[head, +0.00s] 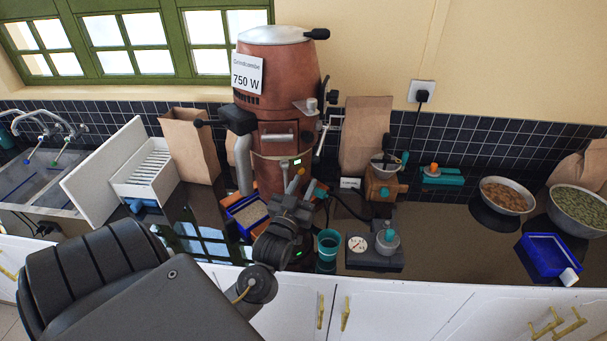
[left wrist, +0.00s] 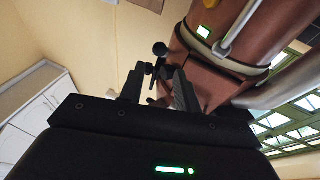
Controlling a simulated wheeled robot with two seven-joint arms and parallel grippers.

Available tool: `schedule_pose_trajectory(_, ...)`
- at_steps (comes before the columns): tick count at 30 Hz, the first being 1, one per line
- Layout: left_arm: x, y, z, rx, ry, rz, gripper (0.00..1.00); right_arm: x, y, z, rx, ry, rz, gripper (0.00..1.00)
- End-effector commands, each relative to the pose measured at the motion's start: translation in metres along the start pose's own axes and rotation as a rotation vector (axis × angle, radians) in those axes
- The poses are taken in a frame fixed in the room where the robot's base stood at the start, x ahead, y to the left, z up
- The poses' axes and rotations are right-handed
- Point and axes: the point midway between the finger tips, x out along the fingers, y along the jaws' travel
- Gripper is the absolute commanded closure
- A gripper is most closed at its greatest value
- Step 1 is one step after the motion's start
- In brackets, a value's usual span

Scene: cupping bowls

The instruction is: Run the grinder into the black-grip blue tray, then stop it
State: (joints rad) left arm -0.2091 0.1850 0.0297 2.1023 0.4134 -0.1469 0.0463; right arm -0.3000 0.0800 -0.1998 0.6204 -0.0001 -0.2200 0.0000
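The grinder (head: 283,110) is a tall copper machine with a grey lid and a "750 W" sign. It fills the right of the left wrist view (left wrist: 205,85). A blue tray (head: 236,204) holding brown contents stands at its foot; its grip cannot be made out behind my arm. Another blue tray (head: 546,256), empty with a white grip, lies at the right. My left gripper (head: 298,184) is close to the grinder's lower front. In the left wrist view its fingers (left wrist: 158,82) stand apart, with a dark knobbed lever beyond them. Contact cannot be told. My right gripper is out of view.
A teal cup (head: 327,247) and a dark scale (head: 375,255) stand near the front edge, right of my gripper. An orange hand mill (head: 383,184) and two bowls, of brown beans (head: 507,194) and green beans (head: 580,208), are further right. A white rack (head: 146,180) is left.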

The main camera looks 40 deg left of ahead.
Motion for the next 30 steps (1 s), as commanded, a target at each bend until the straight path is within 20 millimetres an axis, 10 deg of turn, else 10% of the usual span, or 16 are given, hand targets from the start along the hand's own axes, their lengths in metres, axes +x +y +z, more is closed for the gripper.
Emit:
schedule_pose_trajectory(21, 0.082, 0.000, 0.003, 0.001, -0.001, 0.000, 0.67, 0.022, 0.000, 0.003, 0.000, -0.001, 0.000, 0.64)
schedule_pose_trajectory(30, 0.079, 0.000, 0.002, 0.000, -0.005, 0.000, 0.90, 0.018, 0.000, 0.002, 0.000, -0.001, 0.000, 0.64)
